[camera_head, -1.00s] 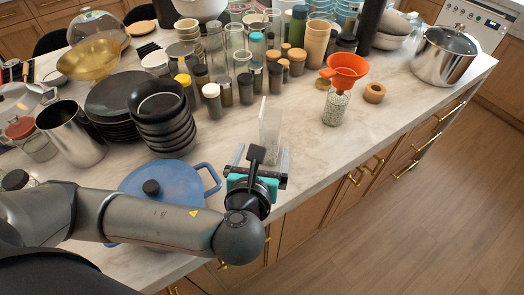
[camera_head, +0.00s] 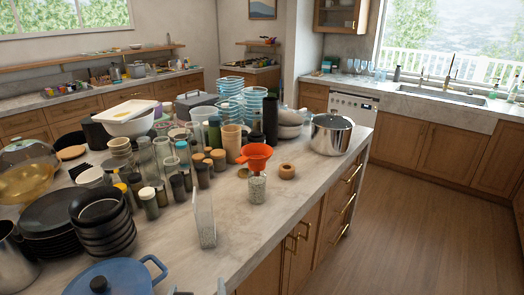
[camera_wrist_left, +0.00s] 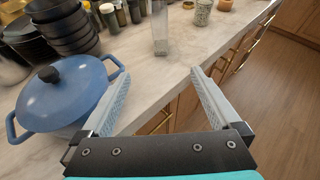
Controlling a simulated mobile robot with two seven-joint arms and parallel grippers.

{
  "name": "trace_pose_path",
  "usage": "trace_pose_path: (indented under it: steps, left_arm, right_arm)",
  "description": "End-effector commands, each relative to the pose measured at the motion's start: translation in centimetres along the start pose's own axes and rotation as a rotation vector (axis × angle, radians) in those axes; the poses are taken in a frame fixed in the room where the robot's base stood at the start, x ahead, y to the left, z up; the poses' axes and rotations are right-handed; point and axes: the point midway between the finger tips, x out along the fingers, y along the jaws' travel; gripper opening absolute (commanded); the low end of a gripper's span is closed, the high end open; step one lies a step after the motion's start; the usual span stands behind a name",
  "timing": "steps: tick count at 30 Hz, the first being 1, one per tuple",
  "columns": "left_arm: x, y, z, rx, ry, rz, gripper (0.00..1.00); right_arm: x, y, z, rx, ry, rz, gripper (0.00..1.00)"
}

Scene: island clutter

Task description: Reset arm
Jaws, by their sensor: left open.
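My left gripper barely shows at the bottom edge of the head view (camera_head: 199,291), where only its tips are visible. In the left wrist view, its two pale ribbed fingers (camera_wrist_left: 159,80) are spread wide with nothing between them. They are at the counter's front edge, to the right of the blue lidded pot (camera_wrist_left: 68,95). A tall clear container (camera_head: 205,222) with grainy contents at its bottom stands upright on the counter, apart from the fingers and beyond them. It also shows in the left wrist view (camera_wrist_left: 160,32). My right gripper is out of view.
A steel pot (camera_head: 331,133) stands at the far right corner. Stacked black bowls (camera_head: 103,222) and many jars crowd the left. Bare marble (camera_head: 238,215) runs along the front edge.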

Motion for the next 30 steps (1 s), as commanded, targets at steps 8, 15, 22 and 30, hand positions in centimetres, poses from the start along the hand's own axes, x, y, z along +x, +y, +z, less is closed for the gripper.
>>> trace_pose_path:
  steps: [8, 15, 22, 30]
  left_arm:
    - [-1.4, -1.3, -2.7, -0.563, 0.198, 0.056, 0.97]
    - [-3.1, -0.8, -6.3, -1.252, 0.394, 0.270, 0.97]
    - [-5.4, 2.2, -10.4, -1.940, 0.461, 0.652, 0.97]
    - [-8.6, 6.5, -14.5, -2.473, 0.325, 1.092, 0.97]
  right_arm:
    - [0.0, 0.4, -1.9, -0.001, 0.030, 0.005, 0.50]
    - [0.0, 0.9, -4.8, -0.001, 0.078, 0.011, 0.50]
    - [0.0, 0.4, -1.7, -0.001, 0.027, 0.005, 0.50]
    - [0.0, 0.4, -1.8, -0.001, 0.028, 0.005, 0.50]
